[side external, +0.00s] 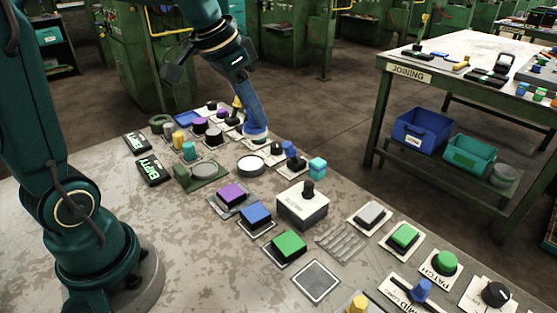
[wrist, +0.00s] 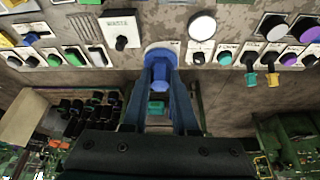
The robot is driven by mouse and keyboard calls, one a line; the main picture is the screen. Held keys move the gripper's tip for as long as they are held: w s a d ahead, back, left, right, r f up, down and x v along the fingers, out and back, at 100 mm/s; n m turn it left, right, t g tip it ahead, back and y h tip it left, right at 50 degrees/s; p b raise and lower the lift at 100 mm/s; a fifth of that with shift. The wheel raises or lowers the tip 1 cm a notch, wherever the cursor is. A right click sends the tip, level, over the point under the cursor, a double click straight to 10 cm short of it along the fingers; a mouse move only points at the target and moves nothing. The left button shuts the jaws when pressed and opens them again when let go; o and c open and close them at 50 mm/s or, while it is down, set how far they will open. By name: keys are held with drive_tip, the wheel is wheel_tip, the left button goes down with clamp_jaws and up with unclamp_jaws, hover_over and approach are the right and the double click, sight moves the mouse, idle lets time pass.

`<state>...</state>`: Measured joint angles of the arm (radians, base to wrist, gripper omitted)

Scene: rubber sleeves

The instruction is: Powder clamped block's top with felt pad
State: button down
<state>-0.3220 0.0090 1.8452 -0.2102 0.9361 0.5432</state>
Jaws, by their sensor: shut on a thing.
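My gripper (side external: 250,115) reaches down over the far part of the bench. In the wrist view its two blue fingers (wrist: 160,70) are closed around a small blue piece (wrist: 160,80), with a rounded blue part at the fingertips. In the side view a blue base (side external: 256,133) shows under the fingers; I cannot tell whether it touches the bench. Whether the held piece is the felt pad is not clear. A blue block with dark parts (side external: 292,157) stands just right of the gripper, and I cannot tell whether it is the clamped block. A teal-topped block (side external: 317,167) stands beside it.
A round pale dish (side external: 251,165) lies just in front of the gripper. A white box with a black knob (side external: 302,204) stands nearer the camera. Several knobbed pieces crowd the bench on both sides. Bare bench (side external: 170,255) is clear at front left. A separate table (side external: 455,60) stands at right.

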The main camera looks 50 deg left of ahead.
drive_tip(key=s+f+n+g+y, duration=0.15)
drive_tip(key=s+n+y, duration=0.35)
drive_tip(key=n, duration=0.6)
drive_tip(key=shift+w+a+f+n+g, duration=0.5)
drive_tip(key=shift+f+n, duration=0.85)
drive_tip(key=shift+f, duration=0.6)
drive_tip(key=shift+w+a+f+n+g, duration=0.5)
drive_tip(key=shift+f+n, duration=0.8)
drive_tip(key=shift+f, duration=0.7)
drive_tip(key=shift+w+a+f+n+g, duration=0.45)
drive_tip(key=shift+f+n, duration=0.9)
drive_tip(key=shift+f, duration=0.6)
drive_tip(key=shift+s+f, duration=0.1)
drive_tip(key=shift+s, duration=2.85)
drive_tip(key=shift+w, duration=2.95)
drive_tip(key=shift+w+r, duration=0.15)
drive_tip(key=shift+r, duration=0.05)
wheel_tip(320, 180, up, 8)
